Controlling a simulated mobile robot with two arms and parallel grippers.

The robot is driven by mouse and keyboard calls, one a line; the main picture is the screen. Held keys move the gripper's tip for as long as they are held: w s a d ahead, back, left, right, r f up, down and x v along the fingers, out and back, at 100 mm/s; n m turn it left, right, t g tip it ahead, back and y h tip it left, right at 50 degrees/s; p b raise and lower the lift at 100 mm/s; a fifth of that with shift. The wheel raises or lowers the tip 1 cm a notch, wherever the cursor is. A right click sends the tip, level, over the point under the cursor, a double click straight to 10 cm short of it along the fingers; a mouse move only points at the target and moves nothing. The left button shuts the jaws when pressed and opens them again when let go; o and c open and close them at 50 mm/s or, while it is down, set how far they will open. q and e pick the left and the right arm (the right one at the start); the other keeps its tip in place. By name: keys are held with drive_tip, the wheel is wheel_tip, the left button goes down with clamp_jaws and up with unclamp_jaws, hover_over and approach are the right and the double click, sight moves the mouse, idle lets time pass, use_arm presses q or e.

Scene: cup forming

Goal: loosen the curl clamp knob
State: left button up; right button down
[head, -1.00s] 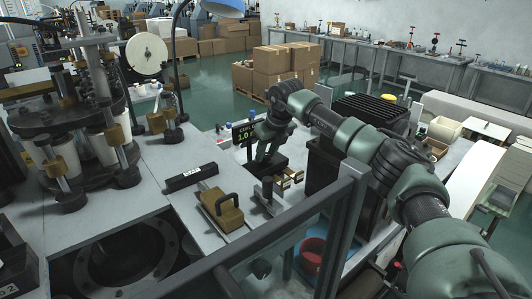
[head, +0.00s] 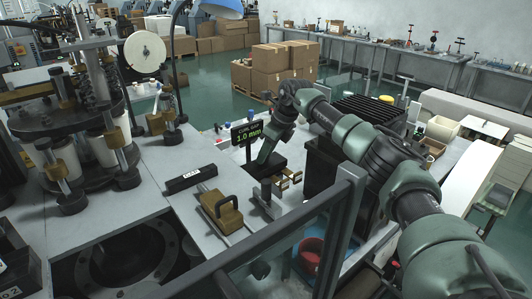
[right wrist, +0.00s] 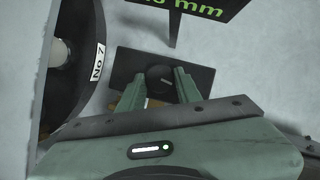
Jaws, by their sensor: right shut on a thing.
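The curl clamp knob (right wrist: 160,75) is a dark round knob over a dark plate (right wrist: 198,80) in the right wrist view. My right gripper (right wrist: 160,88) has its two green fingers on either side of the knob and is shut on it. In the head view my right gripper (head: 262,160) points down at the base of the small display; the knob cannot be made out there. The display (head: 247,133) reads "CURL GAP 1.0 mm" in green; its lower edge also shows in the right wrist view (right wrist: 190,8). My left gripper is not in view.
A brown block with a black handle (head: 222,212) and a black labelled bar (head: 190,180) lie on the bench left of the gripper. Brass-tipped posts (head: 287,180) stand close by. A grey frame rail (head: 345,220) crosses the front. A round turret machine (head: 75,130) fills the left.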

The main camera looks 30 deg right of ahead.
drive_tip(key=shift+r, duration=0.15)
drive_tip(key=c, duration=1)
unclamp_jaws()
drive_tip(key=shift+o, duration=0.2)
drive_tip(key=shift+s+d+r+b, duration=0.1)
drive_tip(key=shift+d+r+b, duration=0.05)
drive_tip(key=shift+r+b, duration=0.15)
drive_tip(key=b+v, duration=0.2)
drive_tip(key=v, duration=0.5)
drive_tip(key=shift+f, duration=0.1)
